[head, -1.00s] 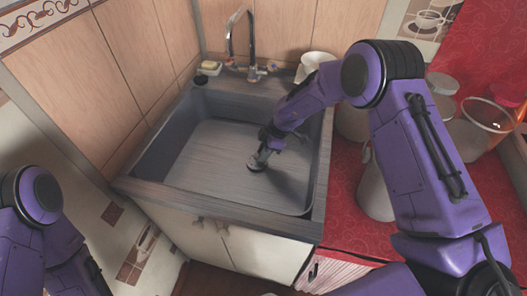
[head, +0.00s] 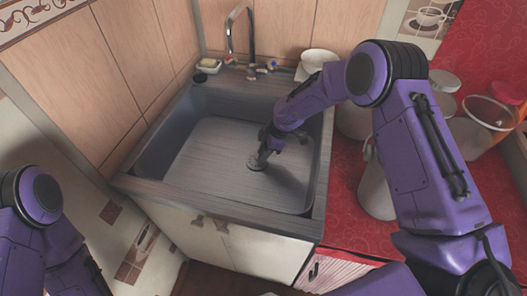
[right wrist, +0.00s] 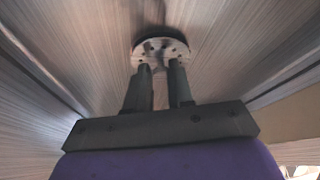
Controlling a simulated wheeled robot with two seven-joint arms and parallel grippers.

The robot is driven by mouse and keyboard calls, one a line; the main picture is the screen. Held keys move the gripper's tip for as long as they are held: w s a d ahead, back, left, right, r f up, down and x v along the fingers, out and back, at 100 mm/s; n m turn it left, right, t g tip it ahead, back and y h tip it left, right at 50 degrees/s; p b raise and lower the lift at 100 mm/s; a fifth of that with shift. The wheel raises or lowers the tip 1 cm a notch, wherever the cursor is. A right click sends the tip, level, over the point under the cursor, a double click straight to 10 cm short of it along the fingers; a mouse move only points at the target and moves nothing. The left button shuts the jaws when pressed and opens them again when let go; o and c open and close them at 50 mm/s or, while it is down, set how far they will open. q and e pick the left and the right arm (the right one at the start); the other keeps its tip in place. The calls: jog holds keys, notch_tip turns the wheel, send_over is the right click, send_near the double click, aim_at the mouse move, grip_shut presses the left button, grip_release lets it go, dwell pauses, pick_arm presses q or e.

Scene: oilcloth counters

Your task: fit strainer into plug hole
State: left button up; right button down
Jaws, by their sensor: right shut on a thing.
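The strainer (head: 254,165) is a small round metal disc at the floor of the grey sink (head: 205,160). My right gripper (head: 263,159) points down into the sink and is shut on the strainer. In the right wrist view the strainer (right wrist: 160,45) shows as a pale disc with several dark holes, right at the fingertips of the right gripper (right wrist: 161,66). The plug hole is not visible; the strainer and gripper cover that spot. I cannot tell whether the strainer is seated or just above the floor. My left gripper is out of view.
The tap (head: 240,40) stands at the sink's back edge, with a soap dish (head: 208,66) to its left and a white bowl (head: 318,60) to its right. Jars (head: 444,82) stand on the red counter (head: 350,215). The sink floor left of my gripper is clear.

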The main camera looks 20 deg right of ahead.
jog(key=shift+f, duration=0.25)
dwell(0.4)
jog(key=c, duration=0.9)
grip_release()
notch_tip(320, 180, up, 8)
jog(key=p, duration=0.6)
